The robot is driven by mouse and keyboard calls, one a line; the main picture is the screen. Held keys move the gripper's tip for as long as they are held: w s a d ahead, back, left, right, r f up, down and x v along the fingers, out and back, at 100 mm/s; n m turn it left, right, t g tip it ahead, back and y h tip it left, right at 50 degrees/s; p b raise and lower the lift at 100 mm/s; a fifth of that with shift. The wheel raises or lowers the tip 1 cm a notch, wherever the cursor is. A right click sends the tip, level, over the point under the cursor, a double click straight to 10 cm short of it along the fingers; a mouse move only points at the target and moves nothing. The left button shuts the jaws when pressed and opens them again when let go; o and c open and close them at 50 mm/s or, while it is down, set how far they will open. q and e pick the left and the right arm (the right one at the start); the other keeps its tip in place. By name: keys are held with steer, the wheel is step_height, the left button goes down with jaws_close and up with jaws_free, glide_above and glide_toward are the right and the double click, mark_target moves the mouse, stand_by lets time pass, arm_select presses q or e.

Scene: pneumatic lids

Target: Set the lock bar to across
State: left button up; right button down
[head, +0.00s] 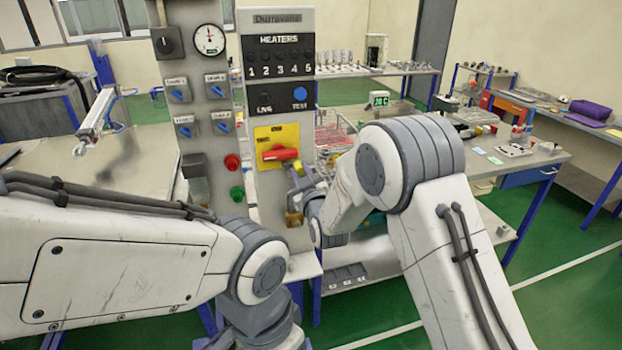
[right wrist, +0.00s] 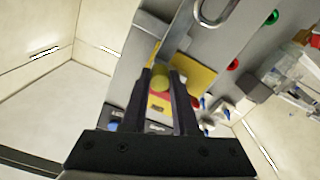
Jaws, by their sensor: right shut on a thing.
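The lock bar appears as a red handle (head: 273,154) on a yellow plate (head: 262,134) on the grey heater panel. It lies roughly level in the head view. A dull yellow end piece shows at its right. My right gripper (head: 297,172) reaches the bar from the lower right, partly hidden by its own arm. In the right wrist view, the dark fingers of this gripper (right wrist: 165,78) are closed around the yellow piece (right wrist: 160,83), with red behind it. Whether that piece is one with the red handle is hard to tell. My left arm crosses low on the left; its gripper is out of view.
A brass padlock (head: 294,218) hangs below the yellow plate; its shackle shows in the right wrist view (right wrist: 217,12). A red button (head: 232,162) and a green button (head: 237,193) sit to the left. Workbenches stand behind and to the right.

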steer(key=shift+s+a, duration=0.1)
steer(key=shift+a, duration=0.15)
steer(key=c, duration=0.7)
jaws_free()
steer(key=shift+a, duration=0.1)
steer(key=shift+c, duration=0.2)
steer(key=shift+o, duration=0.3)
steer(key=shift+s+d, duration=0.2)
steer(key=shift+s, duration=0.05)
steer(key=b+v, duration=0.4)
steer(key=v, duration=0.6)
